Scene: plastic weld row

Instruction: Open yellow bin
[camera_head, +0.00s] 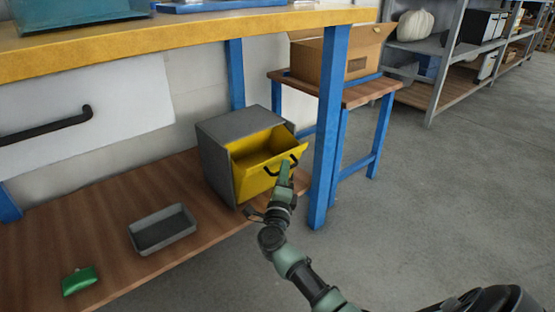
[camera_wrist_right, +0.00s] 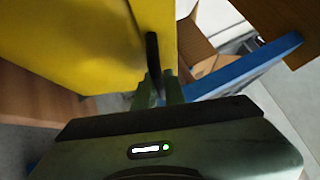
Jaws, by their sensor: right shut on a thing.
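The yellow bin (camera_head: 262,155) sits in a grey box-shaped housing (camera_head: 215,165) on the wooden lower shelf. Its front is tipped outward and the inside shows, so it stands open. A black handle (camera_head: 293,161) is on its front. My right gripper (camera_head: 284,172) is at this handle and shut on it. In the right wrist view the yellow front (camera_wrist_right: 75,45) fills the upper left, and the black handle (camera_wrist_right: 153,55) runs down between the fingers (camera_wrist_right: 160,92). My left gripper is not in view.
A grey tray (camera_head: 162,229) and a green object (camera_head: 79,281) lie on the lower shelf (camera_head: 95,205). A blue table leg (camera_head: 328,125) stands close right of the bin. A small table with a cardboard box (camera_head: 350,60) is behind. The floor at right is clear.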

